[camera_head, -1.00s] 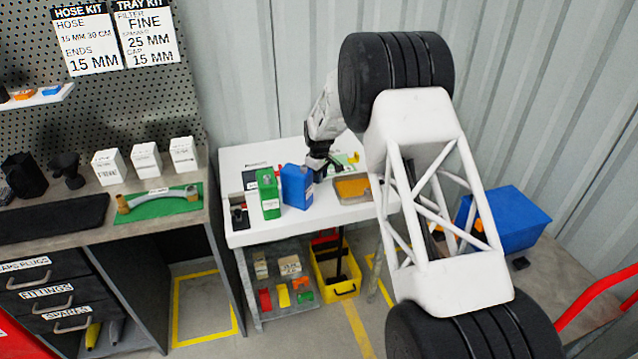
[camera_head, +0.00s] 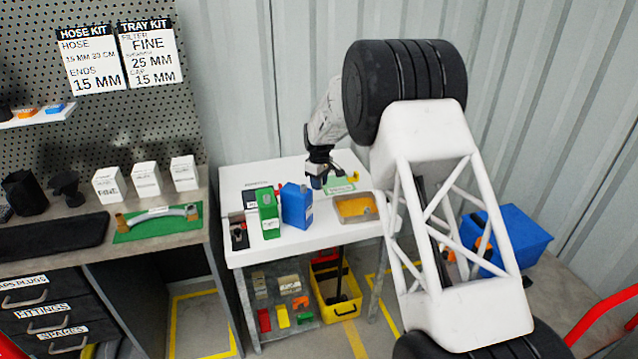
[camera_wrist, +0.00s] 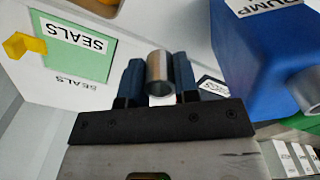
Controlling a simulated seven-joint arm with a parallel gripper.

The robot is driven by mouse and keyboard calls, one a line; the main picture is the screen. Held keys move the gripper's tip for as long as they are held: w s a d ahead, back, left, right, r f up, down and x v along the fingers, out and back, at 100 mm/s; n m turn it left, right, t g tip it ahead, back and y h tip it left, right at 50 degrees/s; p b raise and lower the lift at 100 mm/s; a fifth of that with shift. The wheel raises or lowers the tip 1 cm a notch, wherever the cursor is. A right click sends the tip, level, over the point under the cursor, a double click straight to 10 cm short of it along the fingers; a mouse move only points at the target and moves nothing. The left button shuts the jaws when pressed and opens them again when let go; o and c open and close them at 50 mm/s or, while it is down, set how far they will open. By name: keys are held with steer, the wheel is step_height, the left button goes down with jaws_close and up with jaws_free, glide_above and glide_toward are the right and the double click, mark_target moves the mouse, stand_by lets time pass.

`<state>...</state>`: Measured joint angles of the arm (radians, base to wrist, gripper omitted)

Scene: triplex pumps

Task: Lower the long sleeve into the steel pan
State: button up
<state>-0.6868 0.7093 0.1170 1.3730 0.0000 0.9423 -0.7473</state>
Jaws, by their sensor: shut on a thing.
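My gripper (camera_head: 316,182) is above the white bench, behind and to the right of the blue pump block. In the wrist view, the two blue-grey fingers of my gripper (camera_wrist: 159,82) are shut on a short-looking metal tube, the sleeve (camera_wrist: 159,66). The sleeve shows its open round end between the fingers; its full length is hidden, and in the head view I cannot make it out. The steel pan (camera_head: 358,221), a shallow tray with an orange-brown inside, sits on the bench's right side. My gripper is left of and behind it, apart from it.
The blue pump block (camera_head: 297,207) and a green block (camera_head: 268,214) stand close on the left. A green SEALS mat (camera_head: 340,186) with a yellow piece (camera_wrist: 25,45) lies behind the pan. A blue bin (camera_head: 515,240) is right of the bench.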

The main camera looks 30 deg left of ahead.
steer(key=shift+d+r, duration=0.75)
steer(key=shift+r, duration=0.05)
glide_above(347, 207)
steer(key=shift+d+f, duration=0.1)
steer(key=shift+f, duration=1.65)
steer(key=shift+f, duration=0.25)
steer(key=shift+f, duration=1.1)
steer(key=shift+f, duration=2)
stand_by(1.7)
